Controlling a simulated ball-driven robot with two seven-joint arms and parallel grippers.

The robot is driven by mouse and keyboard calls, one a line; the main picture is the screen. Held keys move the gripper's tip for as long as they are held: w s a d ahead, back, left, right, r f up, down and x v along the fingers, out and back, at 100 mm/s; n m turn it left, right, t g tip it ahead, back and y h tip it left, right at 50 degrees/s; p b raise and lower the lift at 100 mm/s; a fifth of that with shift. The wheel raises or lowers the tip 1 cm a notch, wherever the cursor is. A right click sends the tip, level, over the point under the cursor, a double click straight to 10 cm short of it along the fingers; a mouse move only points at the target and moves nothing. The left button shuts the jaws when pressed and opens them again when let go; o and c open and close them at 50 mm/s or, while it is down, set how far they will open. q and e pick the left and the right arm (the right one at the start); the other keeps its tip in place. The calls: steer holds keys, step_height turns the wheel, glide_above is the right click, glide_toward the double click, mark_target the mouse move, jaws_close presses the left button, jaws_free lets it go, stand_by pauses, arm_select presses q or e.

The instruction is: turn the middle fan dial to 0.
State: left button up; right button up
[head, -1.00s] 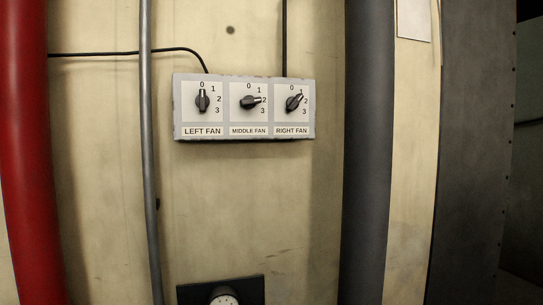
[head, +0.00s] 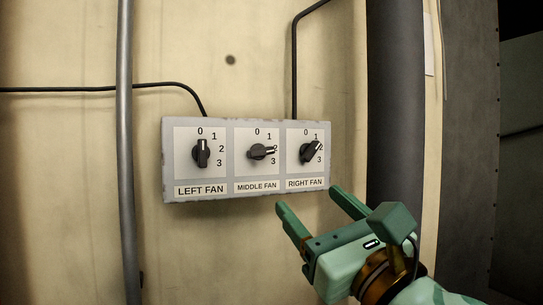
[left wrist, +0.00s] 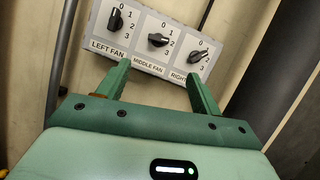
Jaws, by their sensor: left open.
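The middle fan dial (head: 258,153) is a black knob on the grey fan panel (head: 224,194), and its pointer is turned right toward 2. Its 0 mark is at the top of its plate. It also shows in the left wrist view (left wrist: 157,40), between the lines of the two fingers. My left gripper (head: 308,198) is green, open and empty. In the head view its fingertips are just below the panel's lower right part, under the middle and right labels. The gap to the panel is hard to judge. My right gripper is not in view.
The left fan dial (head: 202,153) points up to 0. The right fan dial (head: 310,152) points up and right, toward 1. A thin grey pipe (head: 125,160) runs left of the panel, and a thick dark pipe (head: 396,100) runs right of it. Black cables run above.

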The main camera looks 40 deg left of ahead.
mark_target(264, 155)
arm_select(q)
steer(key=p+x, duration=0.7)
steer(key=x, duration=0.9)
steer(key=shift+a+f, duration=0.1)
steer(key=shift+a, duration=0.15)
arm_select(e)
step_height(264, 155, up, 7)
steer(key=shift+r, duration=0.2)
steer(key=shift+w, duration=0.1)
arm_select(q)
steer(key=c, duration=1)
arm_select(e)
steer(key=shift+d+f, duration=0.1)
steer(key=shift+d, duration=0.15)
